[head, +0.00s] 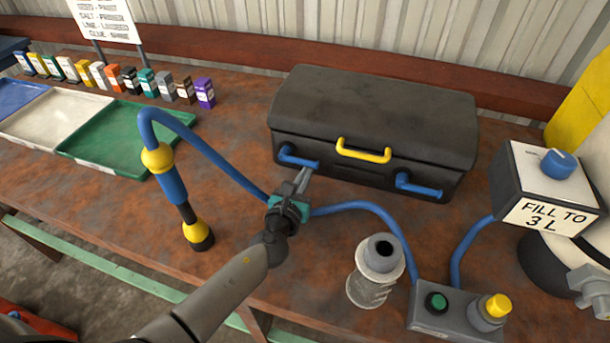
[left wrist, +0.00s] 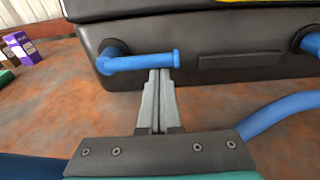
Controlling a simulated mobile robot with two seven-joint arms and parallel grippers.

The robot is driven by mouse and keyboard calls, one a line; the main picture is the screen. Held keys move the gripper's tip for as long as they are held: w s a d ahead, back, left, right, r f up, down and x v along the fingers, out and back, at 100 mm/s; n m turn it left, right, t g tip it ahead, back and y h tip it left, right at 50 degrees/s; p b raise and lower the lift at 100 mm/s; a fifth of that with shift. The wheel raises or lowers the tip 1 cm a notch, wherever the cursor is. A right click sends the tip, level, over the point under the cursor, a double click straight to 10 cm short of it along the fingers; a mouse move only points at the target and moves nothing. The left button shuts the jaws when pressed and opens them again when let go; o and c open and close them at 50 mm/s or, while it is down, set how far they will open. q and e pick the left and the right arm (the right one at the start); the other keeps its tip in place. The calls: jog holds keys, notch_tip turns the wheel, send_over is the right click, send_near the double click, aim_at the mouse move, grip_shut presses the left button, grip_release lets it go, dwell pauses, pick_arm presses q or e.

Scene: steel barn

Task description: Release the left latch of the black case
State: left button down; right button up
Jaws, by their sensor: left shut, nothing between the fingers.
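The black case (head: 370,110) stands closed on the rusty bench, with a yellow handle (head: 363,151) on its front. Its left latch (head: 298,160) is a blue lever lying about level, pointing right from its pivot; it also shows in the left wrist view (left wrist: 140,62). The right latch (head: 418,185) is a similar blue lever. My left gripper (head: 306,172) is shut and empty, its fingertips at the free right end of the left latch, just below it in the left wrist view (left wrist: 160,75). I cannot tell whether they touch. My right gripper is out of view.
A blue hose (head: 350,207) runs across the bench in front of the case. A clear jar (head: 375,275), a button box (head: 455,310) and a "FILL TO 3 L" box (head: 540,185) are at right. Trays and small boxes are far left.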

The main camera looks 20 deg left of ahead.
pick_arm(q)
jog(key=shift+d+r+n, duration=0.1)
jog(key=shift+r+n, duration=0.35)
jog(key=shift+n, duration=0.25)
jog(key=shift+r+n+h+p, duration=0.3)
jog(key=shift+r+n, duration=0.3)
jog(key=shift+n, duration=0.3)
jog(key=shift+r+n+h, duration=0.3)
jog(key=shift+r+n, duration=0.4)
jog(key=shift+n, duration=0.5)
jog(key=shift+a+r+n+h, duration=0.2)
jog(key=shift+r+n, duration=0.2)
jog(key=shift+n, duration=0.2)
jog(key=shift+a+r+n+h, duration=0.15)
jog(key=shift+r+n, duration=0.2)
jog(key=shift+n, duration=0.25)
jog(key=n, duration=0.1)
jog(key=a+r+n, duration=0.1)
jog(key=r+n, duration=0.1)
jog(key=n, duration=0.1)
jog(key=shift+a+t+p, duration=0.25)
jog(key=shift+t+p, duration=0.15)
jog(key=shift+a+r+n+t+h, duration=0.2)
jog(key=shift+a+n, duration=0.4)
jog(key=shift+n, duration=0.6)
jog(key=shift+a+r+n+t+h, duration=0.25)
jog(key=shift+a+n, duration=0.35)
jog(key=shift+n, duration=0.6)
jog(key=shift+r, duration=0.1)
